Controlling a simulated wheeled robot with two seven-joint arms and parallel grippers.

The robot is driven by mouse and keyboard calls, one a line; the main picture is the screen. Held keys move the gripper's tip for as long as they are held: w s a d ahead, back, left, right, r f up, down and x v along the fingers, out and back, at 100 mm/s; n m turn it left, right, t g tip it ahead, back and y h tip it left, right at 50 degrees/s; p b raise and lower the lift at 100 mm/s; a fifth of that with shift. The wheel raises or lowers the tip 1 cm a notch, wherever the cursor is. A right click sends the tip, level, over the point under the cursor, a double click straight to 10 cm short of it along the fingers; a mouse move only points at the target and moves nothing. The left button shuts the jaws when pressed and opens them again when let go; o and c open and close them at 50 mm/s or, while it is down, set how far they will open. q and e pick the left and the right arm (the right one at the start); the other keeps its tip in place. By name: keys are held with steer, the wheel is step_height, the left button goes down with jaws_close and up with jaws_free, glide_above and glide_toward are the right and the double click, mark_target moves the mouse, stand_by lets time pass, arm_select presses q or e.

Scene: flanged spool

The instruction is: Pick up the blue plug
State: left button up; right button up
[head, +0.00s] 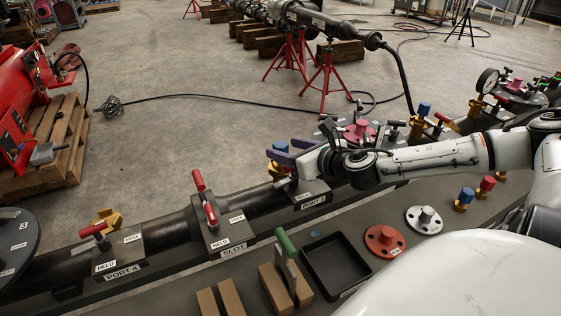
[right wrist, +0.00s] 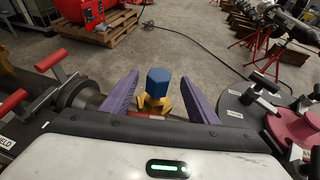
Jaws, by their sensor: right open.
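A blue plug (head: 280,147) with a hex head and a yellow base stands at the PORT 2 end of the black pipe. In the right wrist view the blue plug (right wrist: 158,82) shows upright beyond and between the purple fingers, its yellow base partly visible. My right gripper (head: 288,154) is open beside the plug, reaching in from the right. In the right wrist view my right gripper (right wrist: 160,88) has one finger on each side of the plug, with gaps visible. Contact cannot be seen. My left gripper is not in view.
Other blue-topped plugs stand at the right: one by the back flanges (head: 424,109) and one on the bench (head: 466,194). Red-handled clamps (head: 205,196) rise along the pipe. A black tray (head: 337,268), a red flange (head: 385,240) and a grey flange (head: 425,219) lie in front.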

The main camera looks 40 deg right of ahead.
steer(key=shift+w+a+f, duration=0.1)
steer(key=shift+w, duration=0.4)
steer(key=shift+w+d, duration=0.2)
steer(key=shift+w, duration=0.05)
steer(key=shift+w+f, duration=0.35)
steer(key=shift+w, duration=0.25)
steer(key=shift+r, duration=0.1)
steer(key=c, duration=1.3)
